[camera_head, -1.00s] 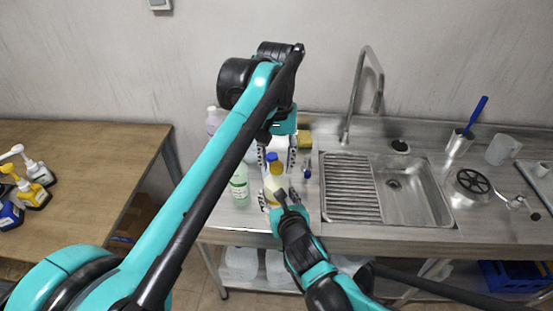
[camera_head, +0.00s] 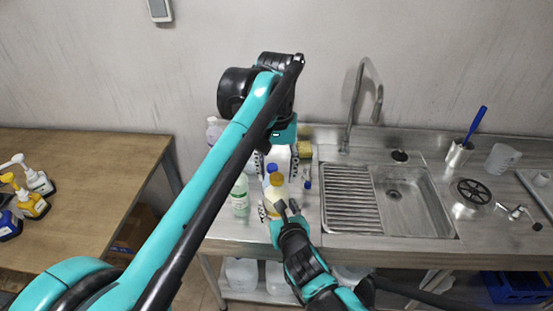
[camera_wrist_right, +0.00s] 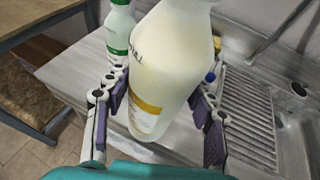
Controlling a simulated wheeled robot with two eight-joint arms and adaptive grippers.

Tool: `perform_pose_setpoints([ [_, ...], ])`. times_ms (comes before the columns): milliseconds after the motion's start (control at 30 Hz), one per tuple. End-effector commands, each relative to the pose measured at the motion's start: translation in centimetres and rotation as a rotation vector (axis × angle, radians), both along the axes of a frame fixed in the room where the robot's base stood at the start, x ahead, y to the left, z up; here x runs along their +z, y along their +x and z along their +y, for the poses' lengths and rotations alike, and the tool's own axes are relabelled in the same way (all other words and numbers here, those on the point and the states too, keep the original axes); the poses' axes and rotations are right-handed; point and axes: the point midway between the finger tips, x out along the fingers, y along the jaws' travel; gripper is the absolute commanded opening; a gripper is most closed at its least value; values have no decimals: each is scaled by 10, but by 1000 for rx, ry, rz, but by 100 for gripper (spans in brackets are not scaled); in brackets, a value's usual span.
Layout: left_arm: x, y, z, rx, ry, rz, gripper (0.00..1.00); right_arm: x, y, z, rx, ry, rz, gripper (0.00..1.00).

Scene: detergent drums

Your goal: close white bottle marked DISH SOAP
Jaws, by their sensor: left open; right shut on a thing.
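A pale cream-white bottle with a yellow cap (camera_head: 277,180) stands on the steel counter. In the right wrist view the bottle (camera_wrist_right: 168,70) fills the middle, with a yellow-edged label whose lettering I cannot read in full. My right gripper (camera_head: 272,208) is shut on this bottle, one finger on each side; its fingers (camera_wrist_right: 158,112) show there too. My left gripper (camera_head: 277,167) is open above and behind the bottle, fingers pointing down. A blue cap (camera_head: 271,168) and a white shape (camera_head: 278,155) show between its fingers. Whether it touches them I cannot tell.
A green-labelled bottle (camera_head: 240,192) stands just left, and a pale bottle (camera_head: 214,130) behind it. A yellow sponge-like block (camera_head: 304,149) and a small blue-topped item (camera_head: 307,175) are to the right. The sink (camera_head: 395,195) lies further right. Pump bottles (camera_head: 35,180) stand on the wooden table.

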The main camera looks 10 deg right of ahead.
Motion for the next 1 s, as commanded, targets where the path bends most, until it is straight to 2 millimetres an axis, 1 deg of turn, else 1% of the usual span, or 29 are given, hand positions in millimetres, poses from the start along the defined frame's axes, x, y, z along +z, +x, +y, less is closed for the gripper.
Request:
perform_pose_setpoints([
  [167,28,0,0,0,0,0,52,1,0,0,1,0,-1,0],
  [300,60,1,0,0,0,0,52,1,0,0,1,0,-1,0],
  [400,80,1,0,0,0,0,52,1,0,0,1,0,-1,0],
  [500,95,2,0,0,0,0,52,1,0,0,1,0,-1,0],
  [600,106,2,0,0,0,0,52,1,0,0,1,0,-1,0],
  [700,112,2,0,0,0,0,52,1,0,0,1,0,-1,0],
  [1000,115,1,0,0,0,0,52,1,0,0,1,0,-1,0],
])
